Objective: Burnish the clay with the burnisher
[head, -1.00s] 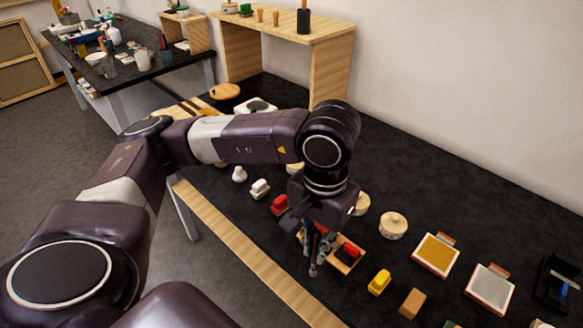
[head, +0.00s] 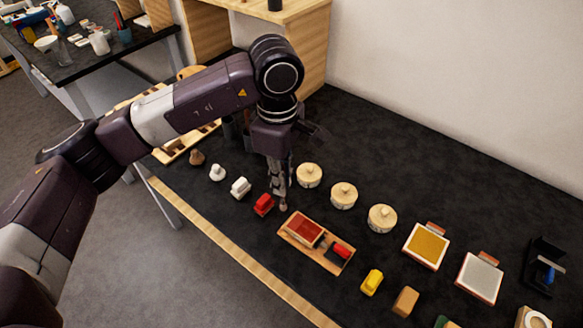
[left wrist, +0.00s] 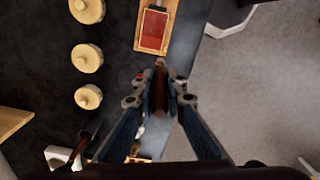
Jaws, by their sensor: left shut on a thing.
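The clay is a dark red slab (head: 305,229) in a shallow wooden tray (head: 322,261); it also shows at the top of the left wrist view (left wrist: 153,30). My left gripper (head: 279,190) points down just behind and left of the tray, apart from the slab. It is shut on a slim brown tool, which looks like the burnisher (left wrist: 174,90). Its small brownish tip shows below the fingers in the head view (head: 283,206); the fingers hide most of it. My right gripper is not in view.
A red-and-black block (head: 341,251) lies in the tray's right end. Several lidded round pots, among them one (head: 309,175), stand behind the tray. A red block (head: 263,205) and a white block (head: 240,187) sit left. The black tabletop behind the pots is clear.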

